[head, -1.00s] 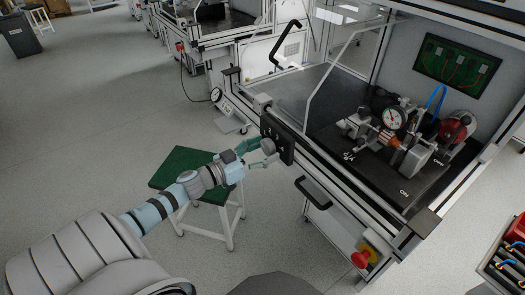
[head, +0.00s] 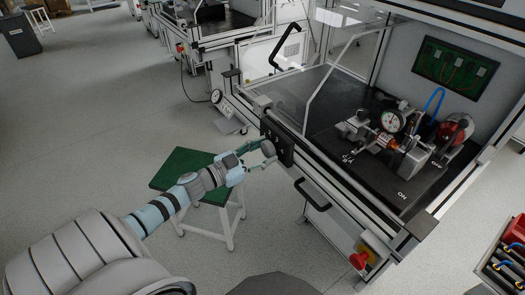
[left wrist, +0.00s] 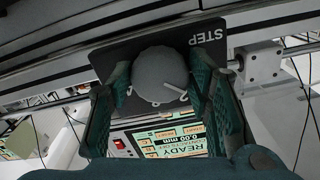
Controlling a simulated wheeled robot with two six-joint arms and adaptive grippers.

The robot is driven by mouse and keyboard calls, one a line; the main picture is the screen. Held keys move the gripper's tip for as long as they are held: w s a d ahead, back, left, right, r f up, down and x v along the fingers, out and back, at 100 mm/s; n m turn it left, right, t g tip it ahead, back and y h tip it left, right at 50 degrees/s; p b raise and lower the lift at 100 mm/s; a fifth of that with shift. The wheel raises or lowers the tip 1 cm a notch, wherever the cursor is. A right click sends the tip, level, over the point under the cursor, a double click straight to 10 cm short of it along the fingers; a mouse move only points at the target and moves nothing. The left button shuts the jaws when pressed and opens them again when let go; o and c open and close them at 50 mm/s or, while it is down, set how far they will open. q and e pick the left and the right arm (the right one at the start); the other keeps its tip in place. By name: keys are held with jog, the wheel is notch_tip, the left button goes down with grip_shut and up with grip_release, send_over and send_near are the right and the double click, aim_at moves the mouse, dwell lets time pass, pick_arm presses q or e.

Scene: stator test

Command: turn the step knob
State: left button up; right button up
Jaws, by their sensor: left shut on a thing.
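The step knob (left wrist: 160,74) is a round grey knob on a dark panel (left wrist: 112,60) marked STEP. A white line shows on its face, pointing to the lower right in the left wrist view. My left gripper (left wrist: 162,85) has one green finger on each side of the knob and is shut on it. In the head view my left gripper (head: 258,156) reaches the knob (head: 268,148) on the bench's front panel (head: 279,139). The fingers hide parts of the panel's markings. My right gripper is not in view.
A lit screen (left wrist: 165,138) reading READY shows beyond the knob panel. A black handle (head: 313,193) and a red stop button (head: 359,261) are on the bench front. A green-topped stool (head: 180,165) stands beneath my left arm. A dial gauge (head: 391,121) stands on the bench.

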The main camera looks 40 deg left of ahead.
pick_arm(q)
jog(key=m, duration=0.5)
jog(key=shift+a+p, duration=0.1)
jog(key=shift+p, duration=0.2)
dwell(0.4)
jog(key=o, duration=1.1)
jog(key=shift+o, duration=0.2)
jog(key=v, duration=1.2)
